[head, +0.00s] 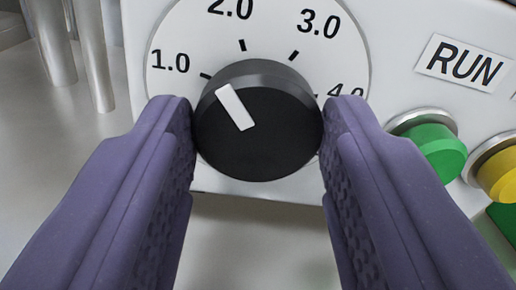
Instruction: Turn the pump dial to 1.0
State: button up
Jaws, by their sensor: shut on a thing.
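The pump dial is a black round knob (275,140) with a white pointer bar, set on a white round scale plate (178,35). The scale reads 1.0, 2.0, 3.0 and a partly hidden 4.0. The fingertips cover the lower sides of the scale plate.
To the right on the white panel are a RUN label (464,63), a green button (436,148) and a yellow button (502,180), close to my right finger. Metal posts (92,55) stand at the upper left. The grey surface below the panel is clear.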

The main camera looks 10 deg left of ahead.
jog(key=n, duration=0.7)
dwell(0.6)
jog(key=o, duration=1.1)
jog(key=shift+c, duration=0.2)
jog(key=p+v, duration=0.1)
jog(key=v, duration=0.7)
jog(key=shift+p, duration=0.4)
